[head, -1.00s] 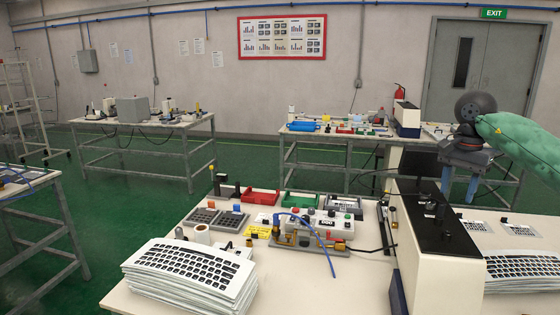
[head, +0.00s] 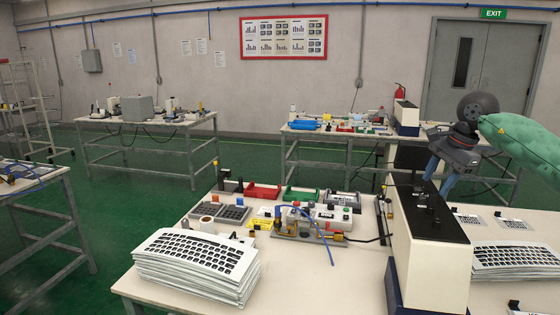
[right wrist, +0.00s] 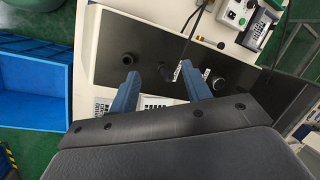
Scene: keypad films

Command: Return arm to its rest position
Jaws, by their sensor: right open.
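My right gripper (head: 438,182) is at the right of the head view, above the black top of the white machine (head: 432,248). Its blue fingers point down and are apart, with nothing between them. In the right wrist view my right gripper (right wrist: 160,74) shows open and empty over the black machine top (right wrist: 115,52), which has round knobs. My green-sleeved right arm comes in from the right edge. My left gripper is not in view.
A stack of keypad films (head: 195,262) lies on the worktable (head: 300,285). Fixtures and trays stand behind it. More keypad sheets (head: 512,257) lie right of the machine. A blue bin (right wrist: 32,90) shows left in the right wrist view.

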